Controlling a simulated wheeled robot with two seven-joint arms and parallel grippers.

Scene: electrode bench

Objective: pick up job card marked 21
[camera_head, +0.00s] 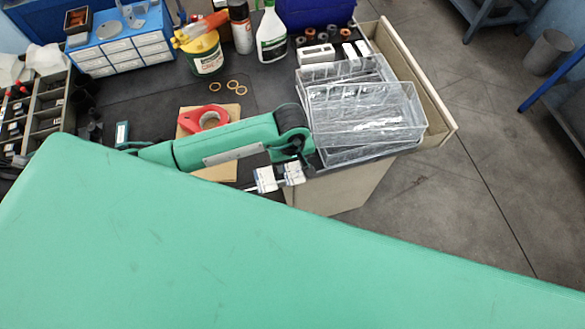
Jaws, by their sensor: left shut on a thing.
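My left arm reaches in from the left across the bench, and its gripper (279,177) hangs at the bench's front edge, just left of the stacked clear trays. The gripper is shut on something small. Small white pieces with blue marks show at its tip, and I cannot tell which parts are fingers and which are the held thing. No number 21 is readable anywhere, so I cannot tell whether the held thing is the job card. My right gripper is not in view.
Clear plastic trays (366,116) are stacked unevenly at the bench's right end. A red tape roll (203,118) lies on a tan board (226,168) behind my arm. A green can (206,56), spray bottle (271,36) and drawer cabinet (122,48) stand behind. Open floor lies right.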

